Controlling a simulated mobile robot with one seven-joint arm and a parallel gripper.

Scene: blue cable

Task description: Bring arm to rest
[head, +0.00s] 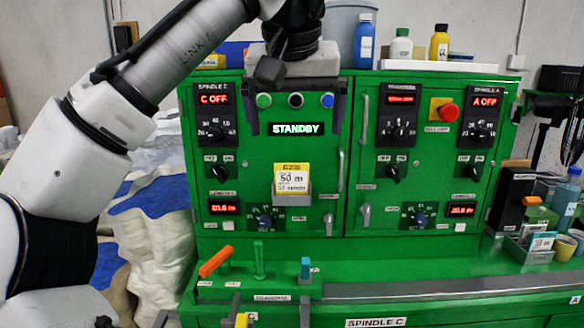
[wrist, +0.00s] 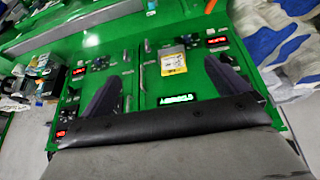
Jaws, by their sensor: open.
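My arm reaches in from the left in the head view. My gripper (head: 294,125) hangs in front of the upper middle of the green control cabinet (head: 355,250), its fingers pointing down on either side of the STANDBY display (head: 296,129). In the wrist view my gripper (wrist: 168,57) shows two dark fingers spread wide apart, with nothing between them but the cabinet face beyond. The yellow and white label card (head: 292,180) is on the cabinet below the display; it also shows in the wrist view (wrist: 174,64). My gripper is open and empty.
Blue, white and yellow bottles (head: 401,45) stand on the cabinet top to the right of my gripper. An orange-handled lever (head: 215,262) and a green lever (head: 259,260) rise from the lower ledge. Small containers (head: 530,247) crowd the right side. Draped camouflage cloth (head: 155,215) lies at left.

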